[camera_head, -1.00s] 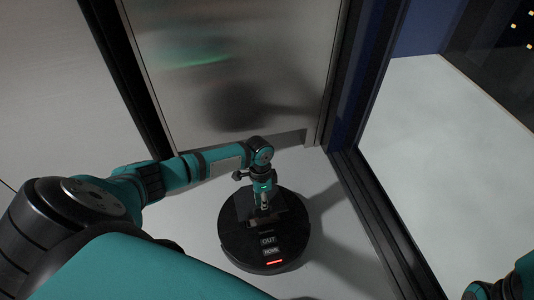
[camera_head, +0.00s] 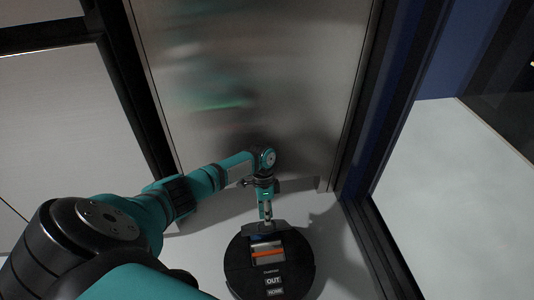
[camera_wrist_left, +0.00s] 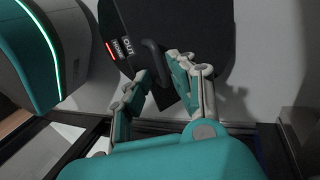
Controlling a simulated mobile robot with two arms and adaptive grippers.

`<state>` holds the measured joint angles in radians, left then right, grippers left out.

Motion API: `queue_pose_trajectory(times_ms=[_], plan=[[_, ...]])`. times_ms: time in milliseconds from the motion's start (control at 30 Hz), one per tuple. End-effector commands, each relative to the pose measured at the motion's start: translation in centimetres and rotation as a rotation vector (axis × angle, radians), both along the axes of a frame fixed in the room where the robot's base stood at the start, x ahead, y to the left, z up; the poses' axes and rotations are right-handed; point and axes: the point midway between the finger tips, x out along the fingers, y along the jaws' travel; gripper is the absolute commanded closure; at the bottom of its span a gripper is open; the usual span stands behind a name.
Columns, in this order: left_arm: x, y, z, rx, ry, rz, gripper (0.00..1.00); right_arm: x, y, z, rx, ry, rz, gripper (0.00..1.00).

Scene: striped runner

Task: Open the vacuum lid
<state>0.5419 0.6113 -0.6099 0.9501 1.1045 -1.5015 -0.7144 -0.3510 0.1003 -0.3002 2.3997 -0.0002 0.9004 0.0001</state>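A round black robot vacuum (camera_head: 238,264) sits on the floor in the head view, with OUT and HOME buttons on top. Its lid (camera_head: 279,229) is tilted up at the side away from me, and the bay (camera_head: 268,252) beneath shows an orange strip. My left gripper (camera_head: 266,221) points down at the raised lid. In the left wrist view its two fingers (camera_wrist_left: 155,70) stand apart, either side of a dark curved piece by the vacuum (camera_wrist_left: 195,25). Contact is hard to tell. My right gripper is not in view.
A brushed metal panel (camera_head: 255,85) stands close behind the vacuum. A dark frame (camera_head: 375,235) runs along the right, with a pale surface (camera_head: 455,200) beyond it. A little bare floor (camera_head: 335,265) lies right of the vacuum.

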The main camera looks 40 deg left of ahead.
Motion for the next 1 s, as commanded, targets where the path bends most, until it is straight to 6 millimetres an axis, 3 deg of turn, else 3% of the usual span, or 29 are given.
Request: queue_pose_trajectory(times_ms=[300, 433, 800, 1000], plan=[[0.0, 0.0, 0.1, 0.000, 0.000, 0.000, 0.68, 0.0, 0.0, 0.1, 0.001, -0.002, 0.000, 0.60], [0.3, 0.3, 1.1, -0.001, -0.002, 0.000, 0.68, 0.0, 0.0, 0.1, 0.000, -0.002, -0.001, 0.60], [2.0, 2.3, 8.0, 0.001, -0.003, -0.001, 0.68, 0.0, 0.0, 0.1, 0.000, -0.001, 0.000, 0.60], [2.6, 3.0, 10.6, -0.001, -0.001, -0.001, 0.68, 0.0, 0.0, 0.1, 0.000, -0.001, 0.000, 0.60]])
